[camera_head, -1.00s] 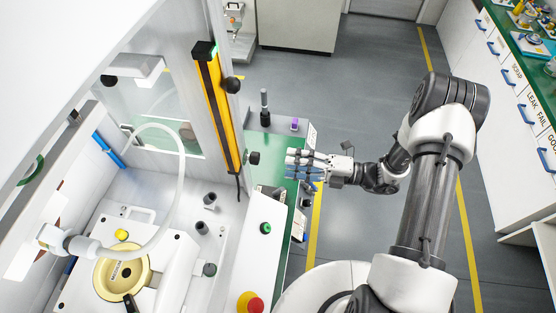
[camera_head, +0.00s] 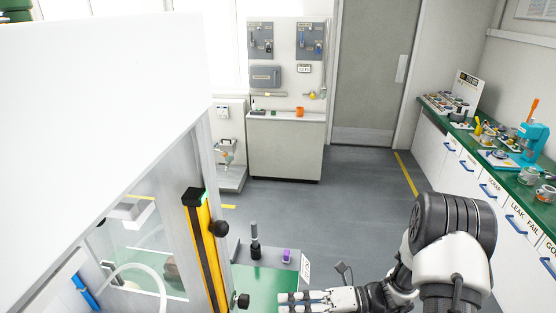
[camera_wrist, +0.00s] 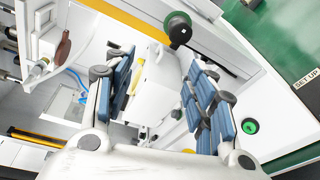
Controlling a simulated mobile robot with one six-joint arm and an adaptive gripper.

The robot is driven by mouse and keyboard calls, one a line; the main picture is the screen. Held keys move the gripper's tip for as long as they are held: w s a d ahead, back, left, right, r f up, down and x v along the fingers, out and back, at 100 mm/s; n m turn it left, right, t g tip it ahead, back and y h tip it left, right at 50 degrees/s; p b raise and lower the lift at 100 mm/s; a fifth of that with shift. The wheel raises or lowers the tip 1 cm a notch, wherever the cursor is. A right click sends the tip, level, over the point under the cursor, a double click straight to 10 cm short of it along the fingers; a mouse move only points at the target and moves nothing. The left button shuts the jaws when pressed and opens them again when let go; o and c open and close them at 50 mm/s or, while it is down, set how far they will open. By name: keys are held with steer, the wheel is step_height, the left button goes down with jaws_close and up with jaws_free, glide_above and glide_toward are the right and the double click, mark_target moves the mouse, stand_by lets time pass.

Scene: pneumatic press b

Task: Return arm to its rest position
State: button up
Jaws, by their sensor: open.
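My gripper (camera_head: 305,300) shows at the bottom of the head view, at the end of my bent arm, beside the press's green side surface. In the wrist view my gripper (camera_wrist: 160,95) has its two blue-padded fingers spread apart with nothing held between them. The press (camera_head: 160,260) stands at the left, with its yellow light curtain post (camera_head: 207,250) left of my gripper. In the wrist view a green button (camera_wrist: 249,126) sits on the white panel right of the fingers.
A black-handled tool (camera_head: 255,242) and a purple item (camera_head: 287,256) stand on the green surface near my gripper. A white cabinet (camera_head: 285,150) stands at the back. A green-topped counter (camera_head: 500,165) runs along the right. The grey floor (camera_head: 325,205) between is clear.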

steer(key=s+d+r+n+g+h+b, duration=0.1)
steer(key=s+r+n+g+h+b, duration=0.35)
steer(key=s+n+h, duration=0.9)
steer(key=s+d+r+n+t+h+b, duration=0.1)
steer(key=d+n+t+b, duration=0.3)
steer(key=n, duration=0.5)
steer(key=s+d+n+t+h+b, duration=0.2)
steer(key=d+n+t+b, duration=0.3)
steer(key=n, duration=0.5)
steer(key=shift+s+d+r, duration=0.25)
steer(key=shift+s+r, duration=0.15)
steer(key=shift+s, duration=0.2)
